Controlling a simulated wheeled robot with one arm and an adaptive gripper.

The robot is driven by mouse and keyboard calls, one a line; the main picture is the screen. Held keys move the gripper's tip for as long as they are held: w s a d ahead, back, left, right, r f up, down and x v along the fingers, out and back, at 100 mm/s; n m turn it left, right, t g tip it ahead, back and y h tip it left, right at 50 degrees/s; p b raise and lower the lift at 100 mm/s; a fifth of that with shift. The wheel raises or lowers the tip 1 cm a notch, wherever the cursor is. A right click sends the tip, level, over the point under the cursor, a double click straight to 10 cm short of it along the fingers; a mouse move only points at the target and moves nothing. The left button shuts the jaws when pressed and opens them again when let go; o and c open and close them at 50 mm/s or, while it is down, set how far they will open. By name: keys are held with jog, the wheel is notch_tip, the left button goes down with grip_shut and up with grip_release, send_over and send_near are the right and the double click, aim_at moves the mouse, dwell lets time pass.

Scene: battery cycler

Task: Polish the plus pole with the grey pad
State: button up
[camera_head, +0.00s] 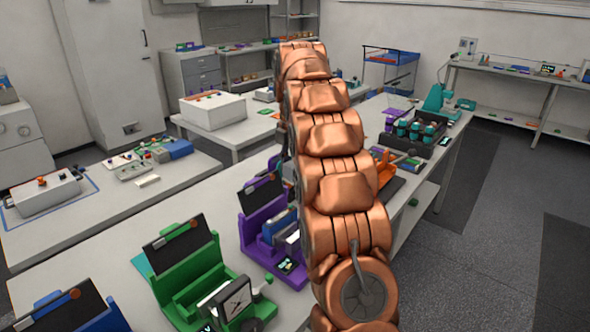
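My copper-coloured arm rises through the middle of the head view and hides part of the bench behind it. My gripper is not in view. A purple holder (252,232) stands left of the arm, with a blue block-shaped cell (280,228) in it; its plus pole cannot be made out. I cannot pick out the grey pad for certain. An orange piece (385,172) beside a dark flat area shows just right of the arm, partly hidden.
A dark tray (427,141) with several teal-topped cylinders stands at the far end of the bench, near a teal device (436,100). Another bench at left holds a white box (45,194). The floor (490,240) at right is clear.

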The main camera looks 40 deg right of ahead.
aim_at(294, 183)
jog(key=shift+s+d+f+n, duration=0.15)
jog(key=shift+d+n, duration=0.15)
notch_tip(294, 183, down, 8)
jog(key=b, duration=0.3)
jog(key=shift+f, duration=0.15)
jog(key=shift+s+a, duration=0.25)
jog(key=shift+a, duration=0.65)
jog(key=shift+c, duration=0.9)
jog(key=shift+s+a, duration=0.15)
jog(key=shift+a, duration=0.35)
jog(key=shift+s+a, duration=0.15)
jog(key=shift+a, duration=0.35)
jog(key=shift+r+p, duration=0.3)
jog(key=shift+p, duration=0.1)
jog(key=shift+w+d+f, duration=0.1)
jog(key=shift+w+d, duration=0.1)
jog(key=shift+d, duration=0.4)
jog(key=shift+w+d+f, duration=0.1)
jog(key=shift+w+d, duration=0.05)
jog(key=shift+d, duration=0.4)
jog(key=r, duration=0.1)
jog(key=d, duration=0.1)
jog(key=r, duration=0.1)
jog(key=shift+w+d+r, duration=0.15)
jog(key=shift+w+r, duration=0.15)
jog(key=shift+r, duration=0.05)
jog(key=shift+s+d+r+p, duration=0.1)
jog(key=shift+r+p, duration=1.05)
jog(key=shift+r, duration=1.7)
